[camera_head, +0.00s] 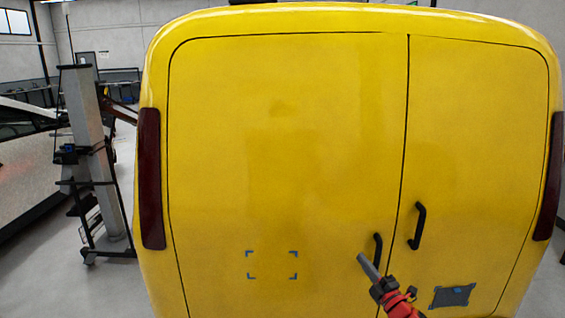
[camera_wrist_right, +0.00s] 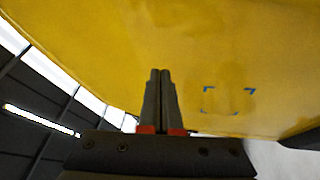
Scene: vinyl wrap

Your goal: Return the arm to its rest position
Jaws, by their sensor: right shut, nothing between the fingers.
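My right gripper (camera_head: 364,259) comes in from the bottom of the head view, in front of the yellow van's rear doors (camera_head: 290,130). Its fingers are together with nothing between them, as the right wrist view also shows (camera_wrist_right: 160,74). In the head view its tips appear just left of the left door's black handle (camera_head: 377,250); I cannot tell the gap to the door. My left gripper is in neither view.
Blue corner marks (camera_head: 272,265) outline a bare rectangle on the left door. A dark grey patch (camera_head: 452,296) is on the right door, below its handle (camera_head: 417,226). A grey post stand (camera_head: 95,160) is left of the van, on open grey floor.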

